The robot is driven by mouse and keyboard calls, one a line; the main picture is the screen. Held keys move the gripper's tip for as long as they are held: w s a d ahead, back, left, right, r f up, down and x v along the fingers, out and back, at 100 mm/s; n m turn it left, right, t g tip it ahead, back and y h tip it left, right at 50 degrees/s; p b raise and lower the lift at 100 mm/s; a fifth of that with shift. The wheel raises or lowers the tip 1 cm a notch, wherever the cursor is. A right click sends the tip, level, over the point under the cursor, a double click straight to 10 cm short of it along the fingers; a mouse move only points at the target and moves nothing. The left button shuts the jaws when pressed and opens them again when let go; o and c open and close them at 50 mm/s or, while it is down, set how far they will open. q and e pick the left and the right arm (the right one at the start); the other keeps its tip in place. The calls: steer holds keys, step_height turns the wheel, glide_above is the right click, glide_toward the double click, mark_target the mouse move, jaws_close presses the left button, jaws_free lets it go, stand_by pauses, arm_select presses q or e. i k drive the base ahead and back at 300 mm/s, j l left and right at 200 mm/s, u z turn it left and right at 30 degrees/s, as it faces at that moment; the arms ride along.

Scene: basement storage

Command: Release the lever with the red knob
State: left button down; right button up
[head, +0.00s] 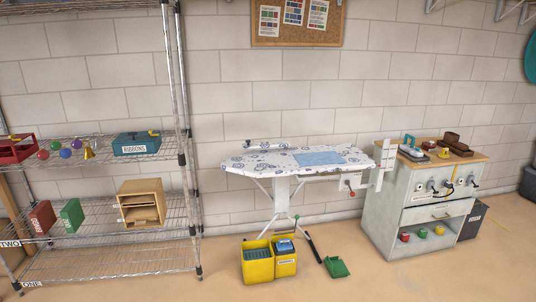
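The ironing board (265,163) stands open by the wall, with a white cover with a dark floral pattern. A small red knob (352,194) shows under its right end, below a pale box-like part (349,181); the lever's arm is too small to make out clearly. A folded blue cloth (319,158) lies on the board. Neither of my grippers is in view.
A yellow two-part bin (257,266) and a green dustpan (336,267) are on the floor before the board. A wire shelf (110,258) stands left. A grey cabinet (385,215) stands right, close to the board's end. The front floor is clear.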

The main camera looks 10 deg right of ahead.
mark_target(353, 193)
steer(key=i+l+z, duration=0.15)
steer(key=i+z, duration=0.15)
steer(key=i, duration=0.25)
steer(key=i+z, duration=0.35)
steer(key=i, duration=0.2)
steer(key=i+j+z, duration=0.1)
steer(key=i+z, duration=0.2)
steer(key=i, duration=0.2)
steer(key=i+j+z, duration=0.3)
steer(key=i, duration=0.25)
steer(key=i+j+z, duration=0.35)
steer(key=i, duration=0.15)
